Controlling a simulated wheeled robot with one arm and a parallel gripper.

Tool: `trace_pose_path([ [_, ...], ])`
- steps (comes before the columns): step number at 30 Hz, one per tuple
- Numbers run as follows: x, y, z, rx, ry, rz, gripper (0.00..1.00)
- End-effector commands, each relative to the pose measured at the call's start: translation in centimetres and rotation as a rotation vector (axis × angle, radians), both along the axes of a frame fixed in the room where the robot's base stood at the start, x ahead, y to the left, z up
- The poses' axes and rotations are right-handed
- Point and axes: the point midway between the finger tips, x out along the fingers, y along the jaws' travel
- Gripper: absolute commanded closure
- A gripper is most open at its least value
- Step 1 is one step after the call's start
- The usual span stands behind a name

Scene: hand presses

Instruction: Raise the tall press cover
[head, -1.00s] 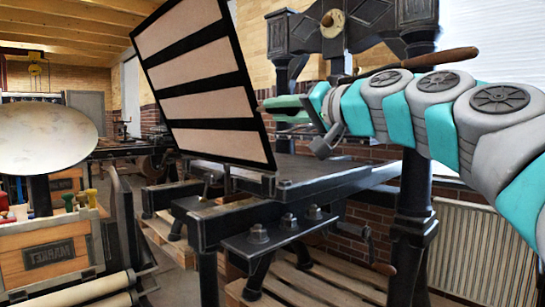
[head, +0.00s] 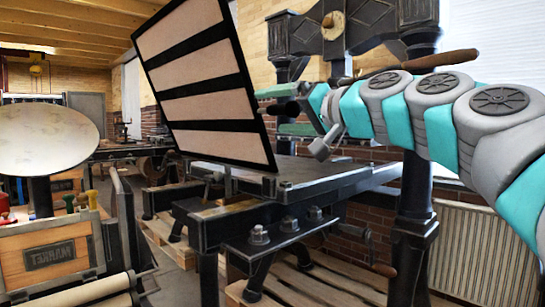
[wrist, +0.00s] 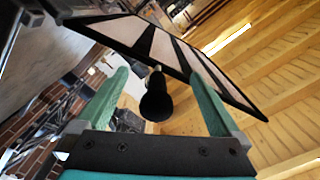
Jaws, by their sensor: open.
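The tall press cover (head: 205,85) is a black-framed panel with several pale strips. It stands raised and steeply tilted above the press bed (head: 335,172) in the head view. In the wrist view, the cover (wrist: 140,40) slants across ahead of my fingers. A dark rounded handle (wrist: 155,100) shows between my two green fingers there, with space on both sides. My gripper (head: 272,111) is open just right of the cover's edge, with its fingers spread above and below the handle.
The press frame's dark post (head: 417,190) stands close below my arm. A wooden-ended lever (head: 445,60) passes just above my arm. A round pale disc (head: 45,138) and a wooden box (head: 55,255) stand at left. Pallets (head: 300,280) lie under the press.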

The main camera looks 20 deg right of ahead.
Motion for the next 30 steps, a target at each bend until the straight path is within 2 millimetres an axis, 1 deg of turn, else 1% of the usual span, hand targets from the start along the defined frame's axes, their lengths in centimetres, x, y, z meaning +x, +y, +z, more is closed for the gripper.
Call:
trace_pose_path([
  [5, -0.4, -0.2, 0.0, 0.000, -0.001, -0.001, 0.00],
  [30, -5.9, -2.5, 0.0, 0.000, -0.001, -0.001, 0.00],
])
